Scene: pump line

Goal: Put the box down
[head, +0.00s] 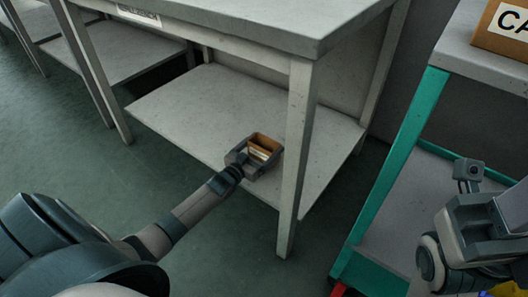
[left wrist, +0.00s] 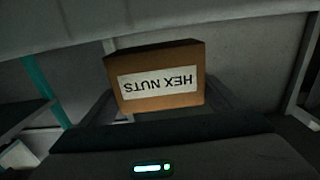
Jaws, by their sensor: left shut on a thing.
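A small brown box (head: 264,143) is held between the fingers of my left gripper (head: 256,157), at the front edge of the grey table's lower shelf (head: 200,110). In the left wrist view the box (left wrist: 155,62) shows a white label reading HEX NUTS, upside down in that picture. My left gripper is shut on it. I cannot tell whether the box touches the shelf. My right arm is at the right edge of the head view; its fingertips are not clearly visible.
The table top (head: 250,18) overhangs the shelf, and a pale leg (head: 295,150) stands just right of the box. The rest of the shelf looks bare. At right is a green-framed cart (head: 385,170) with a labelled box (head: 503,30) on top.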

